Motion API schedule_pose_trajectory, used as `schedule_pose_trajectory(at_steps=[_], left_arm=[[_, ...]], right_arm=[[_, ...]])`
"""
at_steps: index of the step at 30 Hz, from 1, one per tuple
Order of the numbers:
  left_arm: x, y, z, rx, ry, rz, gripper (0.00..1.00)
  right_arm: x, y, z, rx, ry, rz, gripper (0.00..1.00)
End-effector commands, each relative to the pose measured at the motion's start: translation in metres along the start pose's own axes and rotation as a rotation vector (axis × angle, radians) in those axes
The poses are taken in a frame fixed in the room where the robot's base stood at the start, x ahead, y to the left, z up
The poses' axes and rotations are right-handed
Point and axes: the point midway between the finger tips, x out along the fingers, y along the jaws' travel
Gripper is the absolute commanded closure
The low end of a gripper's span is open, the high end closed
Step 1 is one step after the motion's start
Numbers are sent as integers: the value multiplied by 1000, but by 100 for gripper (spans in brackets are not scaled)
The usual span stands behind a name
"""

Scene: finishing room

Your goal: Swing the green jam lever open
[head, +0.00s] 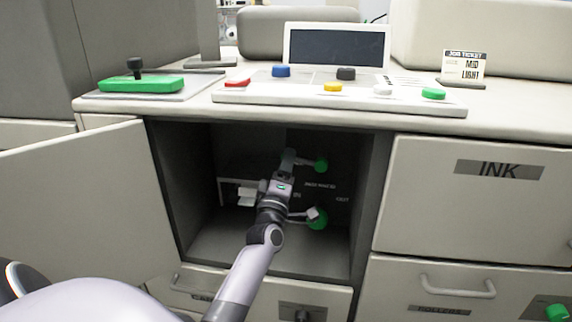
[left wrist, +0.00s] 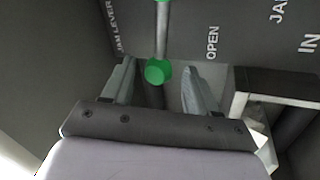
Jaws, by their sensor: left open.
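The green jam lever shows in the left wrist view as a grey bar with a green end knob (left wrist: 158,71), with more green at the top edge. The words JAM LEVER and OPEN are on the dark panel beside it. In the head view a green part of the lever (head: 321,165) shows inside the open cabinet, right of my left gripper (head: 291,158). My left gripper (left wrist: 160,88) is open, its two fingers on either side of the end knob. I cannot tell whether they touch it. My right gripper is not in view.
A second green knob (head: 318,218) with a grey bar sits lower in the cabinet. The cabinet door (head: 85,205) stands open at left. A pale bracket (head: 246,196) is left of my arm. The INK drawer (head: 480,200) is shut at right.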

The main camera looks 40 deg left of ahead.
Motion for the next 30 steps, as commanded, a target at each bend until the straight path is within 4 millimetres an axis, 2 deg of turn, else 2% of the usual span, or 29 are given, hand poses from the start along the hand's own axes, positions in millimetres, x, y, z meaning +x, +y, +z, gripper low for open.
schedule_pose_trajectory(at_steps=[6,13,18,30], left_arm=[[-32,-1,1,-1,-2,-3,42],[-58,0,0,-2,0,-1,42],[-64,0,0,-2,0,-1,42],[-64,0,0,-1,0,0,42]], right_arm=[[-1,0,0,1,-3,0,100],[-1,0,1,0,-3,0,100],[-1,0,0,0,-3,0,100],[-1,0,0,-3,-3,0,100]])
